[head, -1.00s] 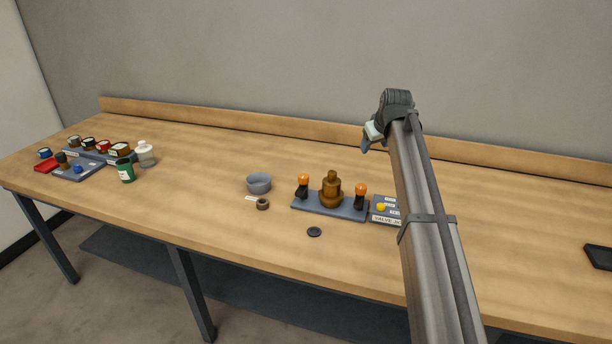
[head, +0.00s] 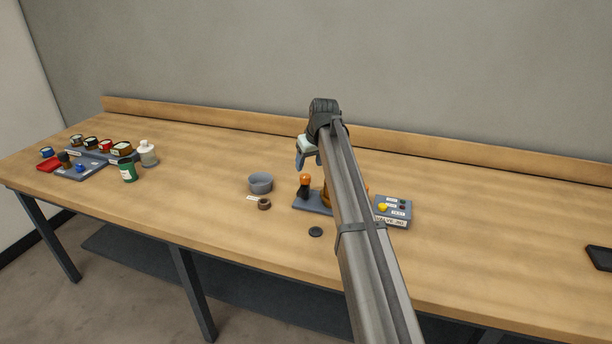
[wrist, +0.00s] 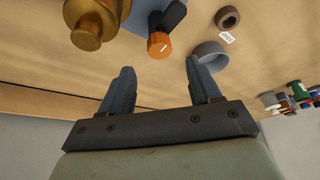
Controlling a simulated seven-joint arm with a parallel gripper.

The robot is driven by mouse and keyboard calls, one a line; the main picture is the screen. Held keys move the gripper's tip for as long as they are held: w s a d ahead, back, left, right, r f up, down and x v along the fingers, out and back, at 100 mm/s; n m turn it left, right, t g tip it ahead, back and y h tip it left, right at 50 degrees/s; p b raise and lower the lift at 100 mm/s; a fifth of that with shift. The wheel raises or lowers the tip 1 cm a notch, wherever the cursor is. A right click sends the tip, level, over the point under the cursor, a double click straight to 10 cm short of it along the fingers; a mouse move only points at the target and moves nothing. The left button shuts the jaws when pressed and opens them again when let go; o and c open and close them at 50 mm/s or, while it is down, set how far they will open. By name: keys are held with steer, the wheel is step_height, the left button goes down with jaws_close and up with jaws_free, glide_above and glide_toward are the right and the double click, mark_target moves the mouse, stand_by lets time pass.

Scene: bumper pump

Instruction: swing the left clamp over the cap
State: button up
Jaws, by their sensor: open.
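The left clamp, with an orange knob (head: 305,180) on a dark arm, stands upright at the left end of the grey base (head: 309,204). The brown-gold pump body (head: 325,198) beside it is mostly hidden by my arm, as is the right clamp (head: 367,190). In the wrist view the pump body (wrist: 88,30) shows its stepped round top, and the left clamp's orange knob (wrist: 160,45) lies beyond and between my fingers. My gripper (head: 307,162) is open and empty, above and behind the left clamp; its spread fingers show in the wrist view (wrist: 158,64).
A grey bowl (head: 261,183) and brown ring (head: 264,204) sit left of the base. A dark disc (head: 315,232) lies in front. A labelled valve box (head: 393,210) stands to the right. Jars and a green can (head: 128,170) are far left. The right bench is mostly clear.

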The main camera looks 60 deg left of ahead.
mark_target(306, 176)
steer(key=shift+x, duration=3.55)
steer(key=c, duration=1)
steer(key=shift+c, duration=0.2)
